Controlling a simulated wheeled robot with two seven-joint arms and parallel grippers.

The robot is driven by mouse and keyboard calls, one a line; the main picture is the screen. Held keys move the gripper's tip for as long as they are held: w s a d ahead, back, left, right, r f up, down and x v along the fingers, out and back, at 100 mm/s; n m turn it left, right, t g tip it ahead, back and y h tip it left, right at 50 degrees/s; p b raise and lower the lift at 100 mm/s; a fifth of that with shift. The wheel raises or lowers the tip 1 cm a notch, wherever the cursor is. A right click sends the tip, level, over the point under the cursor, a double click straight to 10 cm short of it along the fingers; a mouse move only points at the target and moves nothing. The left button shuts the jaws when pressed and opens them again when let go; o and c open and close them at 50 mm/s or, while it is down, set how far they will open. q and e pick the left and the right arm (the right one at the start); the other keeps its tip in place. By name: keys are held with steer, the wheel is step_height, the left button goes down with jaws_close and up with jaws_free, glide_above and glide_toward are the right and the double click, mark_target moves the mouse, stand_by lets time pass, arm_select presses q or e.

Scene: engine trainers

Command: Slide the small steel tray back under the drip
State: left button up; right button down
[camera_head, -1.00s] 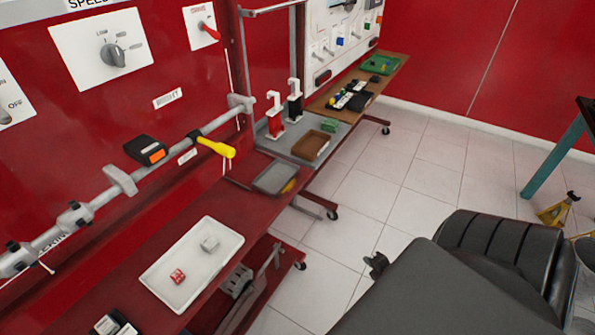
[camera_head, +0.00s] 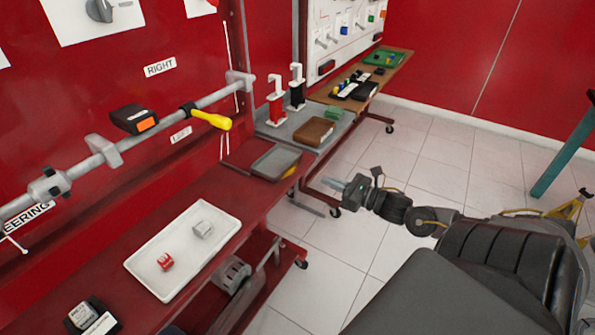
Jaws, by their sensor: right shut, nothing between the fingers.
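The small steel tray (camera_head: 276,161) is a shallow grey tray at the far right end of the red shelf, near its front edge. It looks empty. My right gripper (camera_head: 333,184) is to the right of the tray and apart from it, over the floor side. Its fingers point left toward the shelf, shut and empty. A yellow-handled part (camera_head: 212,119) sticks out from the grey rail, above and left of the tray. I cannot make out a drip. My left gripper is not in view.
A white tray (camera_head: 145,263) with a red and a white block is nearer on the red shelf (camera_head: 215,178). A grey bench (camera_head: 286,130) with two pump-like parts and a brown tray (camera_head: 314,132) stands beyond. Open tiled floor (camera_head: 425,152) is to the right.

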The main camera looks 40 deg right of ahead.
glide_toward(290, 166)
steer(key=x, duration=0.5)
steer(key=shift+w+r, duration=0.15)
steer(key=shift+w, duration=0.05)
steer(key=shift+w+a, duration=0.2)
steer(key=shift+w, duration=0.5)
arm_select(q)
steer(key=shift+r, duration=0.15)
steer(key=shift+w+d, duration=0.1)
